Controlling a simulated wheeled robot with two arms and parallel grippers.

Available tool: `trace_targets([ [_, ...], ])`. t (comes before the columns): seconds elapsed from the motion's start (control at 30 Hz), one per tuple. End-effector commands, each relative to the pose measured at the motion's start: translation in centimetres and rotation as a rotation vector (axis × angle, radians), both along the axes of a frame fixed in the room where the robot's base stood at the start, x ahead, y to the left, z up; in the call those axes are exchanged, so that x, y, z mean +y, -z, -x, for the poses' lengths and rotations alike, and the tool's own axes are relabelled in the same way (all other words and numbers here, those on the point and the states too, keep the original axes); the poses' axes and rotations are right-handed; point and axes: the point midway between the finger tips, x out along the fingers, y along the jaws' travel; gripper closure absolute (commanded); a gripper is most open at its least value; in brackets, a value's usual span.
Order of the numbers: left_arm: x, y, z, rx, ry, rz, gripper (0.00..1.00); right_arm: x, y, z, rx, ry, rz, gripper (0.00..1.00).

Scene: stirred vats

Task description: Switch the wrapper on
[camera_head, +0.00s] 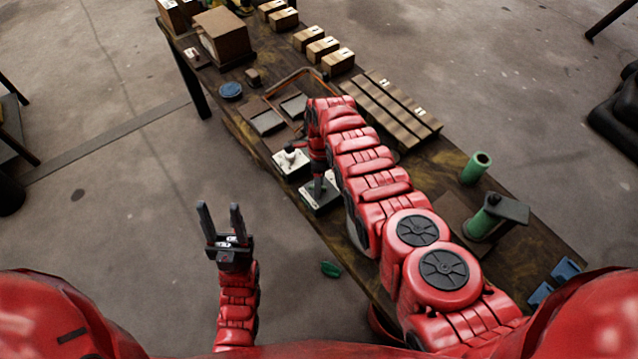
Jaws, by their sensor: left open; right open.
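A small white switch box (291,161) with a dark lever or knob on top sits at the table's near edge. A second, dark-edged box (322,197) with a light top sits just right of it. My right gripper (318,187) points down over this second box, its fingers at or just above its top; contact cannot be told. My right arm hides part of both the boxes and the table. My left gripper (221,222) is open and empty, over the floor left of the table. Which device is the wrapper is not clear; a copper-coloured frame with dark plates (267,122) stands behind the boxes.
The long wooden table (540,236) holds several cartons (323,49), slatted boards (395,105), a blue round thing (230,90), a green cylinder (475,168), a green clamp-like stand (483,222) and blue pieces (566,270). A green object (331,269) lies below the near edge.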

Motion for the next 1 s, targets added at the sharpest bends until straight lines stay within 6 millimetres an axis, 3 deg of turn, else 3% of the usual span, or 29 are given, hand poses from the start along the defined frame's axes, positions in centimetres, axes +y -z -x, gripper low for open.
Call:
trace_targets([
  [0.1, 0.00, -0.01, 0.00, 0.000, 0.000, 0.000, 0.50, 0.00, -0.04, -0.02, 0.000, 0.000, 0.000, 0.51],
  [0.3, 0.00, -0.01, 0.00, 0.000, 0.000, 0.000, 0.50, 0.00, -0.05, -0.02, 0.000, 0.000, 0.000, 0.87],
  [0.4, 0.00, -0.01, 0.00, 0.000, 0.000, 0.000, 0.50, 0.01, -0.06, -0.01, 0.000, 0.000, 0.000, 1.00],
  [0.77, 0.00, 0.12, 0.00, 0.000, 0.000, 0.000, 0.50, 0.02, -0.03, -0.01, 0.001, -0.015, 0.000, 1.00],
  [1.0, 0.00, 0.78, 0.00, 0.000, 0.000, 0.000, 0.50, 0.05, -0.06, -0.12, 0.000, -0.113, 0.001, 1.00],
])
